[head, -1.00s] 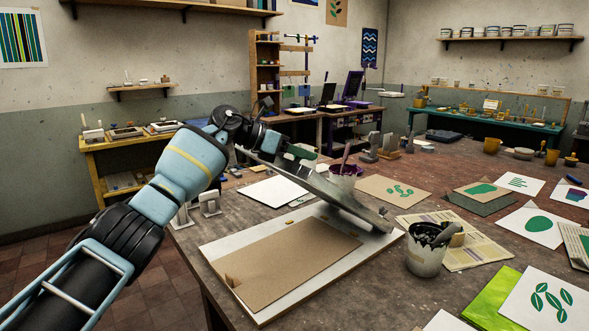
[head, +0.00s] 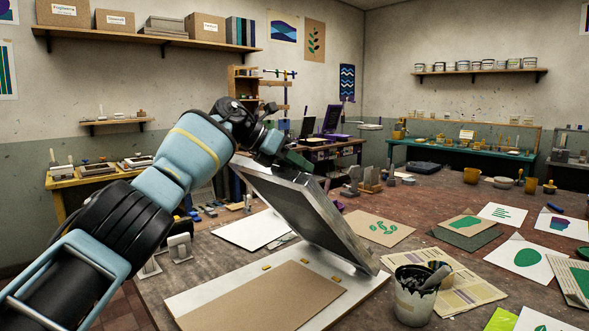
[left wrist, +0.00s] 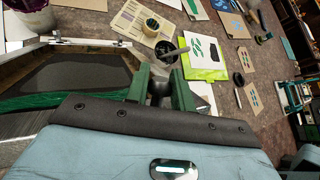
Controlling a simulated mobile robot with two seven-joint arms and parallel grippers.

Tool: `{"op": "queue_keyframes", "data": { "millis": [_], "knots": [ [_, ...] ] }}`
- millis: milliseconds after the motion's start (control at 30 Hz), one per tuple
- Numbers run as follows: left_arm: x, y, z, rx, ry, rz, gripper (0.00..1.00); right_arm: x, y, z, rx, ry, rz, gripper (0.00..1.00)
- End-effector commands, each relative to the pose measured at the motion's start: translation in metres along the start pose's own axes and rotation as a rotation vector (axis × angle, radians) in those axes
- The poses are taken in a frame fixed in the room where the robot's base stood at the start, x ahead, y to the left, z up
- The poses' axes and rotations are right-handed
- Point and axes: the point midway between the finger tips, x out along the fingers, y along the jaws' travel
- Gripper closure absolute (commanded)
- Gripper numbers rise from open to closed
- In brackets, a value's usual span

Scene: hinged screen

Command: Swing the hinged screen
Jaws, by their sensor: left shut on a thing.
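The hinged screen (head: 310,215), a grey metal frame with dark mesh, stands tilted over a white board (head: 375,285). Its upper edge is by my left gripper and its lower right corner is near the board. Brown paper (head: 265,300) lies on the board. My left gripper (head: 292,160) is shut on the screen's raised edge. In the left wrist view, its green fingers (left wrist: 160,88) close around a dark grey part, and the screen frame (left wrist: 105,48) extends to the left. The exact contact is partly hidden. My right gripper is in neither view.
Printed sheets (head: 525,258) cover the table's right side. Grey clamps (head: 180,248) stand at the left table edge. A white sheet (head: 250,230) lies behind the screen.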

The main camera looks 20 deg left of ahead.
Motion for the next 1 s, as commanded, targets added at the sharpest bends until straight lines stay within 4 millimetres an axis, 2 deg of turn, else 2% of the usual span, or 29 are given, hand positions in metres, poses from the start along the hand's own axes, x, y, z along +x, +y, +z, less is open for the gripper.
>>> {"op": "queue_keyframes", "data": {
  "millis": [100,633,667,800,1000],
  "knots": [
    [-0.0012,-0.0029,0.0059,0.0,-0.003,0.002,1.0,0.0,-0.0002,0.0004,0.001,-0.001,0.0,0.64],
    [-0.001,-0.0037,0.0064,-0.002,0.004,0.003,1.0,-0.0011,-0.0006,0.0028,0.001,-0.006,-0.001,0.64],
    [-0.0011,-0.0037,0.0064,-0.002,0.004,0.003,0.74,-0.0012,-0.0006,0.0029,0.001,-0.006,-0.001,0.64],
    [-0.0006,-0.0035,0.0055,-0.003,0.006,0.002,0.56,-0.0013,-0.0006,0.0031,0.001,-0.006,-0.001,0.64],
    [0.0001,-0.0031,0.0043,-0.004,0.009,0.002,0.56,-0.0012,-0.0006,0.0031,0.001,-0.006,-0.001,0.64]
  ]
}}
